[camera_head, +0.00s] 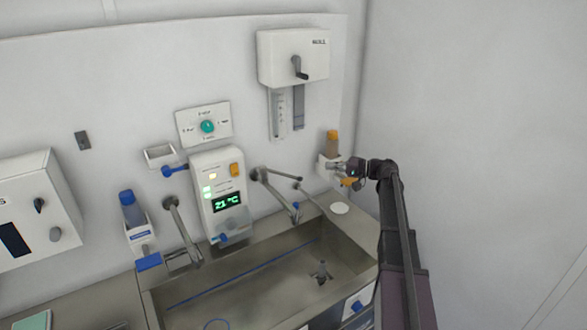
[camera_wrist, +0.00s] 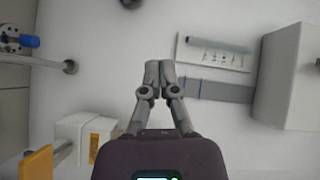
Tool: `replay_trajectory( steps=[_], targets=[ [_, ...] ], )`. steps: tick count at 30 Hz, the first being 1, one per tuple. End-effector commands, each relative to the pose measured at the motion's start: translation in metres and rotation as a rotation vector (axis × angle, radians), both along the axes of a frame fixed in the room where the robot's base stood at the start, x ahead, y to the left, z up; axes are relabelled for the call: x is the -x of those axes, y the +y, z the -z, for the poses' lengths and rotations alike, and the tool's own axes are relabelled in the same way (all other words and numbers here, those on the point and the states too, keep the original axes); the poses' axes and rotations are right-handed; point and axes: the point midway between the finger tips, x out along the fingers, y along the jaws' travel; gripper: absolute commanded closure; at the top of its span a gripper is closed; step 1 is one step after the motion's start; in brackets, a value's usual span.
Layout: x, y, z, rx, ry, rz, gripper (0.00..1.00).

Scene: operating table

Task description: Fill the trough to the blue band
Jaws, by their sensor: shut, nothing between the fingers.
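The trough (camera_head: 160,300) is a long grey steel basin along the wall in the head view. The blue band (camera_head: 240,274) is a thin line along its inner back wall. I cannot make out any water surface in it. Two grey spouts, a left one (camera_head: 182,230) and a right one (camera_head: 275,180), reach out from the wall above the trough. A dark upright fitting (camera_head: 322,272) stands on the trough floor at the right. My gripper (camera_head: 334,168) is beside the right-hand bottle dispenser; its fingers (camera_wrist: 160,66) are shut and empty in the wrist view.
A control panel (camera_head: 217,195) reading 21 °C hangs between the spouts, with a green-knobbed dial plate (camera_head: 204,125) above. Bottle dispensers with a blue bottle (camera_head: 131,208) and an orange-capped bottle (camera_head: 332,144) flank the trough. A white crank box (camera_head: 292,55) hangs above right.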

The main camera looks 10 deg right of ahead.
Motion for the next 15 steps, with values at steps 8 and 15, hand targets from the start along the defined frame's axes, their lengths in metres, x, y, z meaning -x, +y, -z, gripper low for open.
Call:
replay_trajectory(
  steps=[8, 15],
  targets=[
    [-0.001, 0.004, 0.0, 0.0, 0.0, -0.004, 1.0],
    [-0.003, 0.011, 0.001, 0.001, 0.001, -0.007, 1.0]
  ],
)
